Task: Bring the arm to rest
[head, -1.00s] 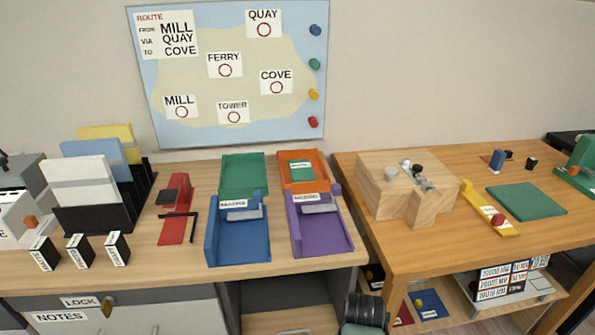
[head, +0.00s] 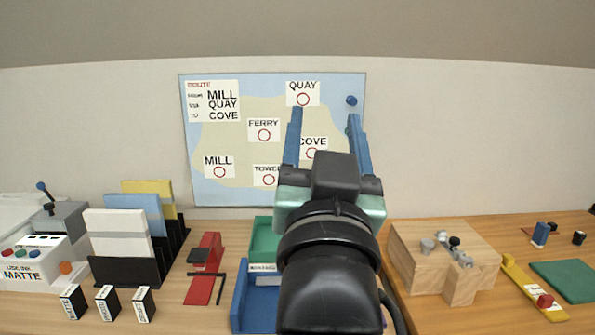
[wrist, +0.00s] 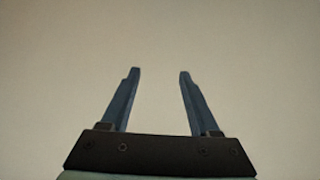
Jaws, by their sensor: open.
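My gripper (head: 325,115) is raised in the middle of the head view, its two blue fingers pointing up in front of the map board (head: 230,165). The fingers are apart with nothing between them. In the wrist view my gripper (wrist: 160,75) is also open and empty, facing a plain pale surface. My arm hides the right part of the board and much of the trays behind it.
Below are a desk with a green tray (head: 263,228), a blue tray (head: 262,305), a red stapler-like tool (head: 205,265) and a file rack (head: 125,268). A wooden block (head: 420,262) stands on the right table. The wall above is clear.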

